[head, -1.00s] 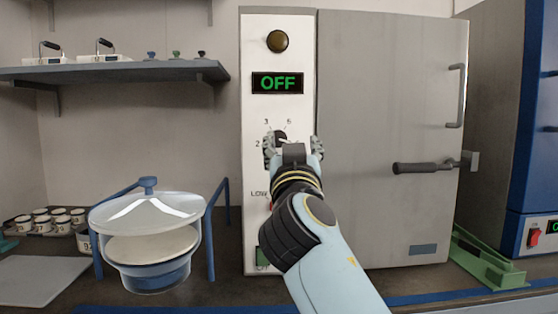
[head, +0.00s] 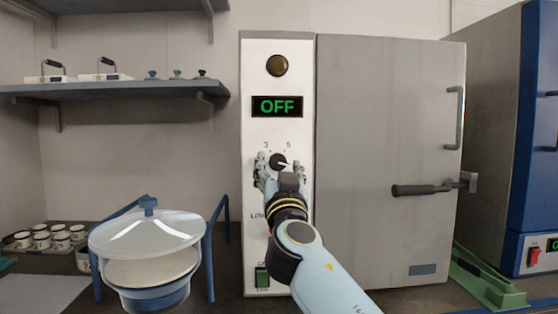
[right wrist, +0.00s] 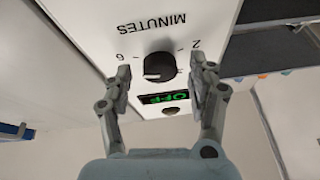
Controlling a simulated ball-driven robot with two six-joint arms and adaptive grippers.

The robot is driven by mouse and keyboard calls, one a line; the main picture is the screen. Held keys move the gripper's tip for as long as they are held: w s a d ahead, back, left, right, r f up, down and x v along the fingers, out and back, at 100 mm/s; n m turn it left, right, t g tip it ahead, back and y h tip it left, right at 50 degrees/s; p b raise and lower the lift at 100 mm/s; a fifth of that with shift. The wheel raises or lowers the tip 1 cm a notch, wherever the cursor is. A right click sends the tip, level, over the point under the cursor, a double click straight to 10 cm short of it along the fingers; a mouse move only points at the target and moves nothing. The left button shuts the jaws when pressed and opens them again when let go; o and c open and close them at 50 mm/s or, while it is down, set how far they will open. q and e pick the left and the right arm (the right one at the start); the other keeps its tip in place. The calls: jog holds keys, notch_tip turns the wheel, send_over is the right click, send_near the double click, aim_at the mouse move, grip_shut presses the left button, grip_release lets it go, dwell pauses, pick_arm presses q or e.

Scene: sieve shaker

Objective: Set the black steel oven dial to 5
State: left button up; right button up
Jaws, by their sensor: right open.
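The black dial (head: 278,160) is on the white control panel (head: 254,135) of the grey oven (head: 385,120). A white mark on it points to the right in the head view. The figures 3 and 5 show above it; the right wrist view shows 6 and 2 at its sides and MINUTES upside down. My right gripper (head: 281,178) is open, with a finger on either side of the dial (right wrist: 159,66). In the right wrist view gaps show between the dial and both fingertips (right wrist: 160,75). My left gripper is out of view.
The display (head: 277,106) above the dial reads OFF in green. A green switch (head: 262,277) is low on the panel. A lidded sieve vessel (head: 150,270) on a blue stand is at left. The oven door handle (head: 415,190) sticks out at right. A shelf (head: 130,90) is at upper left.

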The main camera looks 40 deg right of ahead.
jog(key=shift+w+d, duration=0.1)
jog(key=shift+w, duration=0.05)
jog(key=shift+c, duration=0.2)
jog(key=c, duration=1.1)
